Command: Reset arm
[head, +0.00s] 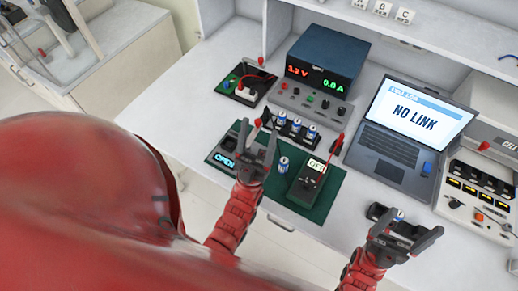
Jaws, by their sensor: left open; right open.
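My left gripper (258,143) is open, with its fingers pointing up over the left part of the green mat (319,207). Nothing shows between its fingers. My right gripper (405,226) is open at the lower right, near the bench's front edge. A small dark holder with a cell (398,214) shows just beyond it, and I cannot tell whether they touch.
A rack with several cells (296,128) stands behind the mat. A laptop (415,118) shows NO LINK. A white device (478,200) stands at the right. The bench's left end (170,115) is clear.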

